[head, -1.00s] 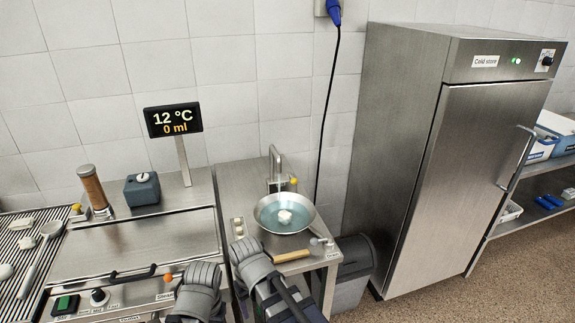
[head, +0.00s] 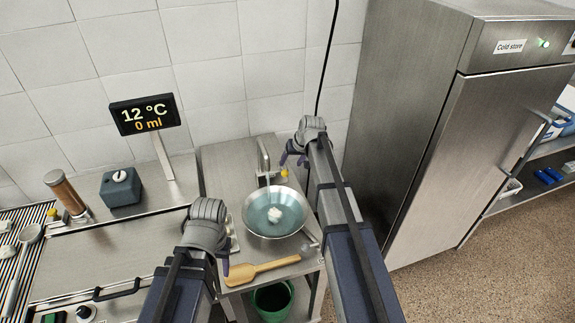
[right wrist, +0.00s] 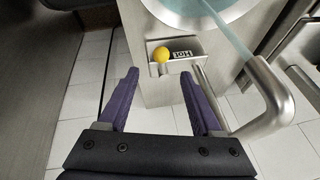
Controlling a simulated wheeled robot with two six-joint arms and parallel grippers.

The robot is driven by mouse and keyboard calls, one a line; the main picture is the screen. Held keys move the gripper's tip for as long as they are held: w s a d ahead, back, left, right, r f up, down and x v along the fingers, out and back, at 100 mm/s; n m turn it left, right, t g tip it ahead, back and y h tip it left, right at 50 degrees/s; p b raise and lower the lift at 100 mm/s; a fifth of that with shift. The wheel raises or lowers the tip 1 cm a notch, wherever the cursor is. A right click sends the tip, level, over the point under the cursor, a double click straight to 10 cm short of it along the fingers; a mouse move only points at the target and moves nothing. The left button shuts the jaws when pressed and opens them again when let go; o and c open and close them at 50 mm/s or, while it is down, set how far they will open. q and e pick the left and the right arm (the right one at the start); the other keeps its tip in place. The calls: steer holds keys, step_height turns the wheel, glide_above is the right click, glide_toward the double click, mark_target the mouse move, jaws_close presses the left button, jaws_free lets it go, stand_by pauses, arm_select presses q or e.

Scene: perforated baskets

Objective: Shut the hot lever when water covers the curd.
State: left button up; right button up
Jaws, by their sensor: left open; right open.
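A metal bowl (head: 249,220) under the tap (head: 263,162) holds pale blue water with a lumpy white curd (head: 276,214) in it. The curd's top shows white; I cannot tell if water covers it. The hot lever has a yellow knob (right wrist: 162,55), beside a "Hot" label; it also shows in the head view (head: 284,173). A water stream (right wrist: 225,28) runs from the spout into the bowl. My right gripper (right wrist: 160,74) is open, its fingers either side of the knob's line, apparently short of it. My left gripper (head: 220,262) is open and empty, left of the bowl.
A wooden paddle (head: 262,268) lies in front of the bowl, above a green bucket (head: 272,300). A display (head: 145,115) reads 12 °C and 0 ml. The cold store (head: 470,150) stands to the right, the tiled wall behind the tap.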

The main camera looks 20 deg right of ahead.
mark_target(286, 171)
arm_select(q)
step_height(286, 171, down, 7)
steer(key=b, duration=0.7)
steer(key=shift+f, duration=0.1)
arm_select(e)
steer(key=x, duration=0.8)
steer(key=shift+s, duration=0.1)
steer(key=shift+r, duration=0.1)
steer(key=shift+c, duration=0.2)
jaws_close()
